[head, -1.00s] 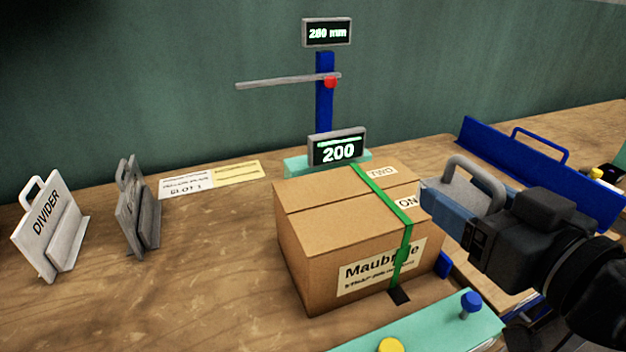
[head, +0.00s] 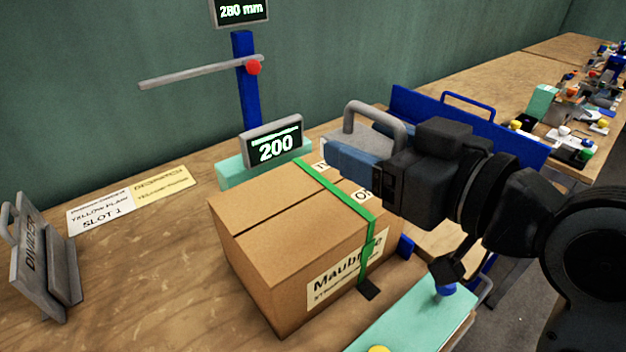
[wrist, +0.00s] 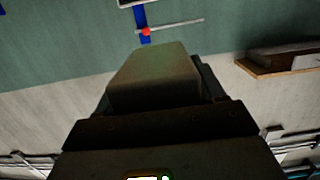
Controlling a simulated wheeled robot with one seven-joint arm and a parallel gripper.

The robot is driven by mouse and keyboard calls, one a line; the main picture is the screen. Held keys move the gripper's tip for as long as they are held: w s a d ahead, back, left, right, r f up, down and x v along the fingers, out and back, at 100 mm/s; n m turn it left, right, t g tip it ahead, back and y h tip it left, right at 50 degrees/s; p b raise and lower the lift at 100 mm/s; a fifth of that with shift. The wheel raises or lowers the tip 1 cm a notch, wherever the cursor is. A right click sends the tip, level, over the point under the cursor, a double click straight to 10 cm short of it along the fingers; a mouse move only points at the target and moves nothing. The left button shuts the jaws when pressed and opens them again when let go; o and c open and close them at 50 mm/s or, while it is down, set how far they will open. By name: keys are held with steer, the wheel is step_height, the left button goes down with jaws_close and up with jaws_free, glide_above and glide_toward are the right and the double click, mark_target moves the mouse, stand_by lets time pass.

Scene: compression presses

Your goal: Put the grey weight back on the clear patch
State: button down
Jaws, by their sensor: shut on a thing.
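The grey weight (head: 365,122), with a looped handle on top, shows in the head view above the back right corner of the cardboard box. My gripper (head: 352,163) is shut on it, and its bluish fingers hide the weight's lower part. The weight looks held clear of the box, though the exact gap is hard to judge. In the wrist view a dim grey-brown block (wrist: 155,75) fills the middle; I cannot tell whether it is the weight or a finger. I cannot pick out a marked clear patch for certain.
The strapped cardboard box (head: 262,222) stands below my gripper, by a press with a 200 display (head: 273,148) and a bar on a blue post (head: 246,90). A blue fence (head: 500,138) is behind my arm.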

glide_above(278, 200)
steer(key=s, duration=0.3)
step_height(278, 200, down, 6)
steer(key=f, duration=0.1)
steer(key=shift+w+d+f+p, duration=0.15)
steer(key=shift+f+p, duration=0.15)
steer(key=shift+f, duration=1.25)
steer(key=shift+f, duration=0.15)
steer(key=c, duration=0.6)
jaws_free()
steer(key=shift+f, duration=0.3)
steer(key=o, duration=0.5)
steer(key=shift+r, duration=0.1)
steer(key=shift+b, duration=0.4)
